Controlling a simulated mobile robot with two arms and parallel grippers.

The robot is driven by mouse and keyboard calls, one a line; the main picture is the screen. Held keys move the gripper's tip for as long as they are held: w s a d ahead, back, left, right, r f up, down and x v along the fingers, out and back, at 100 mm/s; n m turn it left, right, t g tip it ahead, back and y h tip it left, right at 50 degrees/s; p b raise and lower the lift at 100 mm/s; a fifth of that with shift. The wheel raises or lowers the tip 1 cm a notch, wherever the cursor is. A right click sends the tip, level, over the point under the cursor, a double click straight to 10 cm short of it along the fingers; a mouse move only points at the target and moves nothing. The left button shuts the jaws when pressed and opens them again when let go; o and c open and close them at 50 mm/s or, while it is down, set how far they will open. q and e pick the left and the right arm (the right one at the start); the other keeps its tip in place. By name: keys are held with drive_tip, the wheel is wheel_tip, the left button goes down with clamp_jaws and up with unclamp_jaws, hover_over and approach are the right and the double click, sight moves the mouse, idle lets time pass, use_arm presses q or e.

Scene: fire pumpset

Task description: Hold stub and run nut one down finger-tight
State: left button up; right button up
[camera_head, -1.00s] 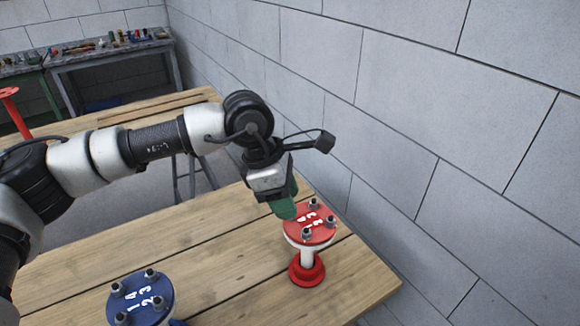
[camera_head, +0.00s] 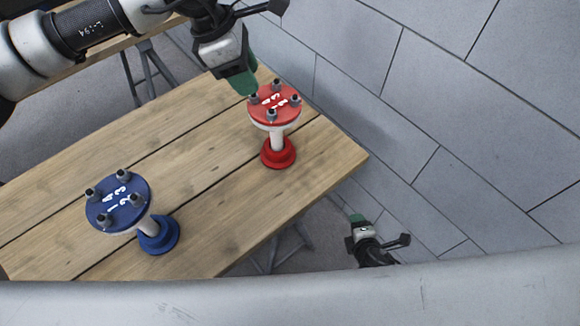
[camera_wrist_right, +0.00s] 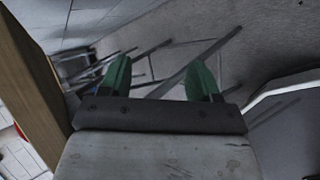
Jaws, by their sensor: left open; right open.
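The red stub (camera_head: 276,108) stands upright on the wooden table near its far right corner, with numbered marks and several nuts on its top flange. My left gripper (camera_head: 249,88) is just beyond and left of the red flange, its green fingers pointing down near a nut. From this angle I cannot tell whether they touch it. The blue stub (camera_head: 118,203) stands on the left part of the table, also with numbers and nuts on its flange. My right gripper (camera_head: 356,219) is low, off the table's right edge. In the right wrist view its green fingers (camera_wrist_right: 160,80) are apart with nothing between them.
The wooden table (camera_head: 200,130) has clear planks between the two stubs. A grey block wall (camera_head: 450,90) runs along the right. A trestle (camera_head: 285,245) shows below the table edge, with floor around it. A pale curved surface crosses the bottom of the head view.

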drive_tip(key=w+a+r+n+t+y, duration=0.1)
drive_tip(key=w+a+r+n+t, duration=0.2)
drive_tip(key=r, duration=0.5)
drive_tip(key=w+a+r+n+t, duration=0.1)
drive_tip(key=a+r+n+t, duration=0.1)
drive_tip(key=a+r+n, duration=0.45)
drive_tip(key=n+t+y, duration=0.3)
drive_tip(key=n, duration=0.7)
approach(278, 138)
drive_tip(key=shift+w+d+r, duration=0.1)
drive_tip(key=shift+w+r, duration=0.1)
drive_tip(key=shift+w, duration=0.25)
drive_tip(key=shift+w+g+y, duration=0.3)
drive_tip(key=x, duration=1)
drive_tip(key=shift+w+r, duration=0.1)
clamp_jaws()
